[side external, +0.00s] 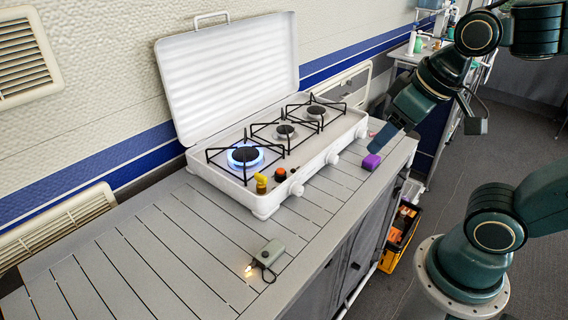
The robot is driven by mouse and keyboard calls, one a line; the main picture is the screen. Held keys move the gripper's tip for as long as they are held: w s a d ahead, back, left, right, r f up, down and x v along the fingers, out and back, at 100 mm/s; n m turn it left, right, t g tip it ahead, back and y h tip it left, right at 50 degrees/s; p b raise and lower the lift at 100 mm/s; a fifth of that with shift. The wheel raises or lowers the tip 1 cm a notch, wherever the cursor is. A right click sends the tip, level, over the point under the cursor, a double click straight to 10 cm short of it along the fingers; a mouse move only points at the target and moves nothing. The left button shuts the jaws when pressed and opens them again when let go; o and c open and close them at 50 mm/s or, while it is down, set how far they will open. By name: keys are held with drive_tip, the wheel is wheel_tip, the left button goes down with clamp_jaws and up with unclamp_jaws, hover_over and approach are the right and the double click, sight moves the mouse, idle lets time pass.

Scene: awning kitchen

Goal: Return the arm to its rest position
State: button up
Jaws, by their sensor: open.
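My gripper (384,138) hangs at the upper right, pointing down and left, above the right end of the counter. It is open, with nothing seen between its fingers; the fingers overlap in this view. My arm reaches in from the right edge. The gripper appears apart from the stove and above a small purple block (371,162); the exact height gap cannot be told.
A white stove (262,205) with raised lid (235,75) stands against the wall; its left burner (245,155) burns blue. A yellow piece (261,183) is at its front. A grey-green device (268,252) with a glowing tip lies on the slatted counter (120,265).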

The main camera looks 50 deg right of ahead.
drive_tip(key=shift+s+a+r, duration=0.1)
drive_tip(key=shift+s+r, duration=0.15)
drive_tip(key=shift+s, duration=0.35)
drive_tip(key=shift+s+r, duration=0.25)
drive_tip(key=shift+s, duration=0.35)
